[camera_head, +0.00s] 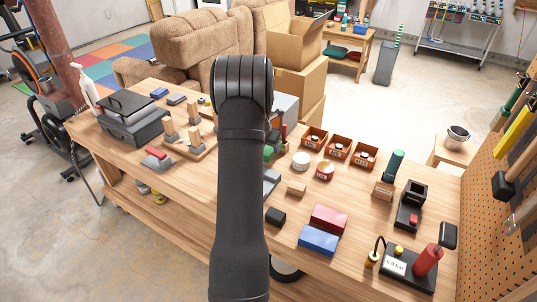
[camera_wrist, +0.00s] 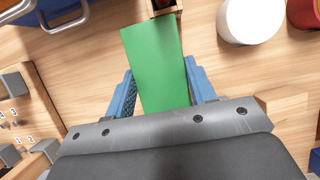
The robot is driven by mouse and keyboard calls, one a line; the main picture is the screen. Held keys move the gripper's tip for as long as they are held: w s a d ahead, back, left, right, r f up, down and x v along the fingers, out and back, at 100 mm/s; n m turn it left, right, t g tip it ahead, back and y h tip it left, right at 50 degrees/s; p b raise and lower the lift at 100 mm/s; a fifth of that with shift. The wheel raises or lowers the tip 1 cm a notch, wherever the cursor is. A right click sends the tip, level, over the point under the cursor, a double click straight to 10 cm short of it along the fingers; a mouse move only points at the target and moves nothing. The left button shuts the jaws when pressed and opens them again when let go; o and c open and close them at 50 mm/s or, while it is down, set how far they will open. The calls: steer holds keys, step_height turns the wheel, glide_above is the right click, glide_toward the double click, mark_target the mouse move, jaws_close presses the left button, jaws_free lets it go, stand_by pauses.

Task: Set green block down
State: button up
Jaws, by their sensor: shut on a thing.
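The green block (camera_wrist: 155,62) is between the two blue fingers of my gripper (camera_wrist: 160,88) in the wrist view. My gripper is shut on it, with a finger against each long side. The wooden tabletop (camera_wrist: 105,75) shows beneath and around the block. Whether the block touches the table or hangs above it cannot be told. In the head view my dark arm hides most of my gripper and the block; a small bit of green (camera_head: 268,152) shows at its right edge.
A white round container (camera_wrist: 250,18) stands right of the block. Orange bins (camera_head: 338,147) are farther back. Red (camera_head: 328,218) and blue (camera_head: 318,240) blocks lie at front right. A grey toolbox (camera_head: 130,118) is at left. Some bare wood lies between these things.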

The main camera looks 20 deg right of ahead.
steer(key=shift+f, duration=2)
steer(key=shift+f, duration=0.15)
steer(key=o, duration=1)
steer(key=v, duration=1.1)
steer(key=shift+r, duration=0.2)
steer(key=shift+o, duration=1.1)
steer(key=shift+s+a+r, duration=0.15)
steer(key=shift+r, duration=0.25)
